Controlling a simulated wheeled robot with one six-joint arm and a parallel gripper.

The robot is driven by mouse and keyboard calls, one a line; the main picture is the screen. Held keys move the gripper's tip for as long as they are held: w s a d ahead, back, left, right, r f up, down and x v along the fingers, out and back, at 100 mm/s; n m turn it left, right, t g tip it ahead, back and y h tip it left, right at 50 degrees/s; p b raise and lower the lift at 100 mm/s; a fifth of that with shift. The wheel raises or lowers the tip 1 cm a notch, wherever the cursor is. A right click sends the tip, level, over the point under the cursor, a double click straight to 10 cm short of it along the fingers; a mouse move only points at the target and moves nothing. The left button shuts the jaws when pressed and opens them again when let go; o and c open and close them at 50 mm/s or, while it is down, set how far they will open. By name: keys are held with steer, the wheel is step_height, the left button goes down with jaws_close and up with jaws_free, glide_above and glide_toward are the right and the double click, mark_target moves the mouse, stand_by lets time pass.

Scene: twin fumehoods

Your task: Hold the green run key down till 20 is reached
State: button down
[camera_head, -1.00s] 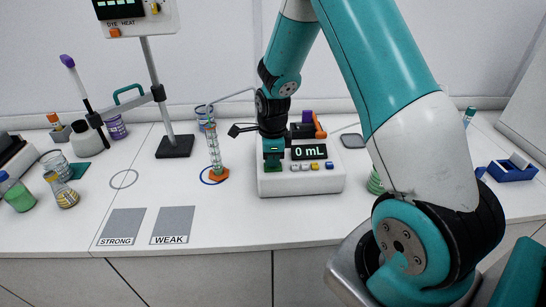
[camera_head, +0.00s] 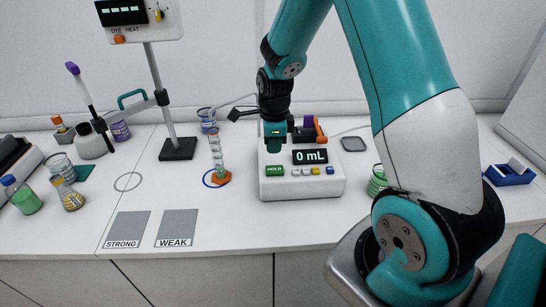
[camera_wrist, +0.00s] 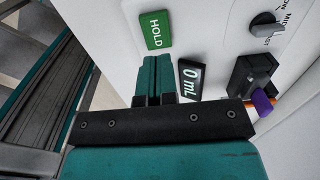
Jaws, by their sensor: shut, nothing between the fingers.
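The green key (camera_head: 275,170), marked HOLD, is at the front left of the white pump box (camera_head: 300,188). It also shows in the wrist view (camera_wrist: 155,30), uncovered. The box's display (camera_head: 310,157) reads 0 mL; it shows in the wrist view too (camera_wrist: 190,80). My gripper (camera_head: 274,149) is shut and empty, pointing down just above and behind the green key, apart from it as far as I can see. In the wrist view its fingertips (camera_wrist: 154,62) lie just short of the key. A clear graduated cylinder (camera_head: 216,155) with an orange foot stands left of the box.
Small white, yellow and blue buttons (camera_head: 315,171) sit right of the green key. A stand with a dye-heat panel (camera_head: 140,18) rises at the left. Flasks and a beaker (camera_head: 59,166) stand far left. STRONG and WEAK grey pads (camera_head: 176,225) lie on the clear front bench.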

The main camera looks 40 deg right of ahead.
mark_target(275, 169)
step_height(275, 169, up, 7)
steer(key=b, duration=0.1)
steer(key=shift+r, duration=0.1)
stand_by(0.5)
steer(key=shift+b, duration=0.85)
stand_by(0.5)
steer(key=shift+d+b, duration=0.1)
steer(key=shift+b, duration=0.5)
steer(key=shift+s+r+b, duration=0.15)
steer(key=shift+r+b, duration=0.15)
steer(key=shift+r, duration=0.1)
steer(key=shift+f, duration=0.1)
step_height(275, 169, down, 14)
steer(key=p, duration=0.3)
